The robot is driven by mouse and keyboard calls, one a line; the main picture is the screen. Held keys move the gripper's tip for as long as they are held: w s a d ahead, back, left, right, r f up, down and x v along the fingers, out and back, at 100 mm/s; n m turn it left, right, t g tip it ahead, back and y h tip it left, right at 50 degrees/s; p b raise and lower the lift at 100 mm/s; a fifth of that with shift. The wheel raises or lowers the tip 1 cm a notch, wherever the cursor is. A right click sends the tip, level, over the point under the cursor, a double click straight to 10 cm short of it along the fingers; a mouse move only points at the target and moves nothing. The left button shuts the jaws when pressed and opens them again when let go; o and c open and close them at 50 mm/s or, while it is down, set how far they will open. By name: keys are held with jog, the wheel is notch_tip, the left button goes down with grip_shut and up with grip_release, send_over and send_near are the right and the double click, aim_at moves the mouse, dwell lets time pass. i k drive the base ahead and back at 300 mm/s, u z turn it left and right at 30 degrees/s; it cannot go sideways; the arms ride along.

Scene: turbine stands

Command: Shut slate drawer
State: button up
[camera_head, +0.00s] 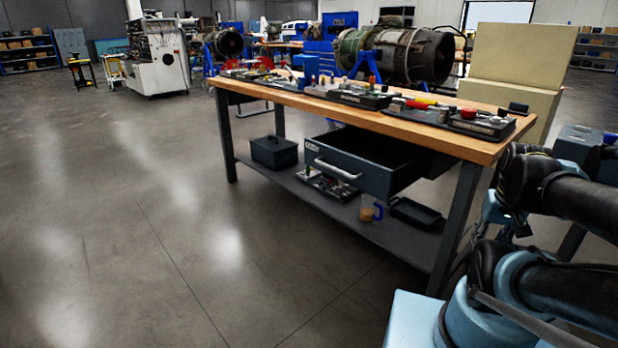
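The slate drawer (345,171) hangs under the wooden top of a workbench (462,142). It is pulled well out toward the front left, and its inside looks dark and empty. A pale bar handle (337,169) runs across its front face. My arm shows at the right edge, to the right of the bench and apart from the drawer. My gripper cannot be made out, so its fingers are not visible.
The lower shelf (392,234) holds a dark box (274,152), small parts, a jug (370,208) and a black tray (416,214). Tool trays cover the bench top. A beige cabinet (515,60) stands behind. The floor left and front of the bench is clear.

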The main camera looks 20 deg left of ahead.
aim_at(380, 165)
jog(key=u, duration=1.15)
jog(key=i, duration=0.55)
jog(key=z, duration=0.05)
jog(key=k, duration=0.55)
jog(key=z, duration=1.2)
jog(key=i, duration=0.55)
jog(key=u, duration=0.45)
